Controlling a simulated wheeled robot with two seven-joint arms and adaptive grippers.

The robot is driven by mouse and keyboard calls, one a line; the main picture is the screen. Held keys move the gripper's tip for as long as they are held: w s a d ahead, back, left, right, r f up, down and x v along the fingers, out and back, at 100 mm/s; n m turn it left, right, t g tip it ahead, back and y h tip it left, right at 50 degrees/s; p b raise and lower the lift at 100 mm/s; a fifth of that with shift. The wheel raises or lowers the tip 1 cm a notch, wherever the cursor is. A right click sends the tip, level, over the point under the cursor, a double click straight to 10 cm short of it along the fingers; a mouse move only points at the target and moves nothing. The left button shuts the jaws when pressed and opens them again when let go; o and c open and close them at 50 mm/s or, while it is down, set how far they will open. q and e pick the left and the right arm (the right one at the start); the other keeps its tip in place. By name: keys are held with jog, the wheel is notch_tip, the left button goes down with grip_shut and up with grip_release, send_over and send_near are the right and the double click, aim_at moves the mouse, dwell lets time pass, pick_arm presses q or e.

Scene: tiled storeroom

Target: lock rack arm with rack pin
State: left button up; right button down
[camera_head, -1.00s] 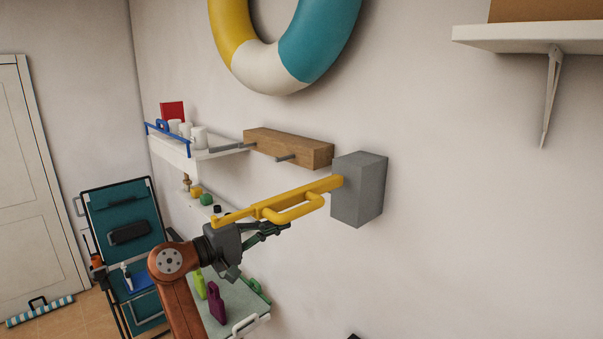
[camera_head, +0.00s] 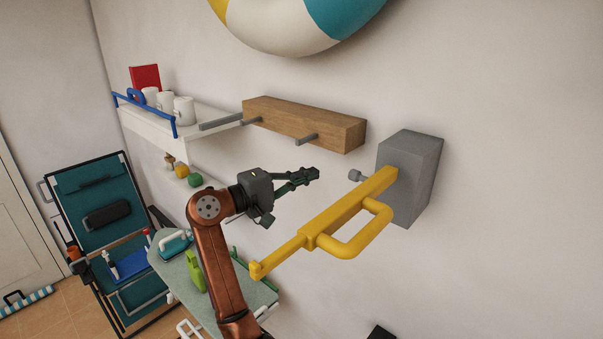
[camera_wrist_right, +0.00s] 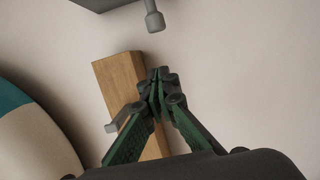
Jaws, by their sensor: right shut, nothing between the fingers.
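The yellow rack arm (camera_head: 330,218), with a loop handle, juts from a grey block (camera_head: 410,180) on the wall. The grey rack pin (camera_head: 357,176) sticks out beside the block, just above the arm, with its round head outward. The pin (camera_wrist_right: 153,18) and a corner of the block (camera_wrist_right: 95,3) show at the top of the wrist view. My right gripper (camera_head: 312,174) is shut and empty, left of the pin and apart from it. Its fingertips (camera_wrist_right: 161,76) show below the pin in the wrist view. How deep the pin sits is hidden. My left gripper is out of view.
A wooden rail (camera_head: 305,125) with grey pegs is on the wall above the gripper. A white shelf (camera_head: 160,131) with mugs (camera_head: 184,110) is farther left. A swim ring (camera_head: 290,28) hangs above. The wall right of the block is clear.

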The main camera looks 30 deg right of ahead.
aim_at(360, 178)
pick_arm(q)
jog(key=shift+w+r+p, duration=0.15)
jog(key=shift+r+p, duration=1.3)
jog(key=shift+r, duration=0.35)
pick_arm(e)
jog(key=s+d, duration=0.2)
jog(key=d, duration=0.5)
jog(key=shift+s+d+f, duration=0.2)
jog(key=shift+d+f, duration=0.05)
jog(key=shift+d, duration=0.05)
